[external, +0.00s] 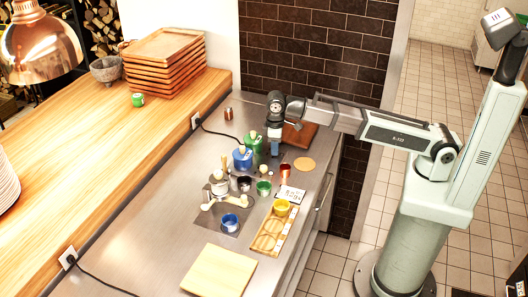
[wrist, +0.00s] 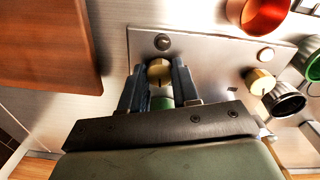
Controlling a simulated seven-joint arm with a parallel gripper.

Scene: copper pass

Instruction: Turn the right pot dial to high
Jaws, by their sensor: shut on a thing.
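In the wrist view, my gripper (wrist: 158,72) has its two dark fingers closed on either side of a cream dial (wrist: 160,70) on the steel panel (wrist: 215,62). This is the dial by the green pot, the right pot. A bit of green shows between the fingers below it. In the external view, my gripper (external: 275,149) points down just right of the green pot (external: 254,144), and hides the dial. The blue pot (external: 242,159) stands to the left. A second cream dial (wrist: 260,81) sits apart to the right in the wrist view. The dial's setting is not readable.
A brown wooden block (wrist: 50,45) lies close to the left of my gripper in the wrist view. A copper cup (wrist: 264,14), a green cup (wrist: 312,66) and a dark cup (wrist: 285,101) stand to the right. A cream cutting board (external: 219,270) lies on the counter.

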